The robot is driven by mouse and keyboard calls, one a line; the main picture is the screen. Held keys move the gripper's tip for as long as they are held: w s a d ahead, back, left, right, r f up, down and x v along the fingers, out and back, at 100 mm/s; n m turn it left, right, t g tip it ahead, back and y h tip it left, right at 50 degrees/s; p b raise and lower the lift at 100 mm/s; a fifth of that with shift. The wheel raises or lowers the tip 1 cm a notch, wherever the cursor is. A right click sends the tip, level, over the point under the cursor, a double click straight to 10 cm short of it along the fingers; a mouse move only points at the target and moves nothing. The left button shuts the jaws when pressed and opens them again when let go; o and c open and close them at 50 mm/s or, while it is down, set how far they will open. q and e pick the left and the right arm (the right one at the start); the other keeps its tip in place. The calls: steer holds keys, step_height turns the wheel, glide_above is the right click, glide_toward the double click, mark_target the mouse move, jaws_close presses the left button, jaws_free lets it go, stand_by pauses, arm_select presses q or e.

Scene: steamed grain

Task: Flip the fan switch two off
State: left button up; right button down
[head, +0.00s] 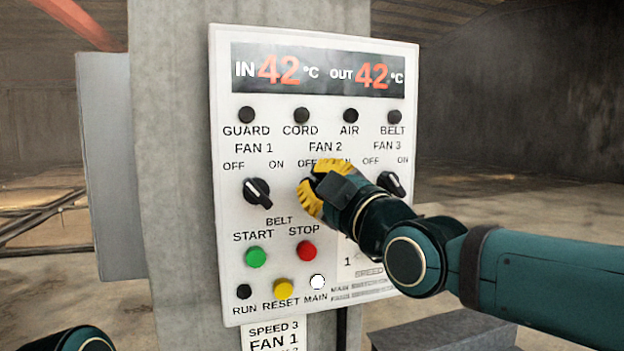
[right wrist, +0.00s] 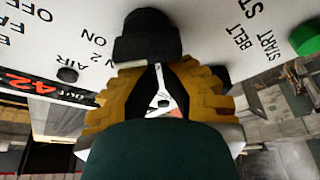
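The fan 2 switch is hidden behind my right gripper (head: 318,188), under the FAN 2 label (head: 325,147), so its position cannot be read. The yellow fingers are at the panel there. My left gripper is out of view; only a bit of my left arm shows at bottom left.
The white control panel (head: 232,215) is on a concrete pillar (head: 175,150). The fan 1 switch (head: 257,192) is left of my gripper, the fan 3 switch (head: 392,184) right. Below are the green START (head: 256,257), red STOP (head: 306,250) and yellow RESET (head: 283,289) buttons.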

steer(key=shift+f+n+g+b, duration=0.2)
steer(key=shift+n+g+b, duration=0.25)
steer(key=shift+n, duration=0.45)
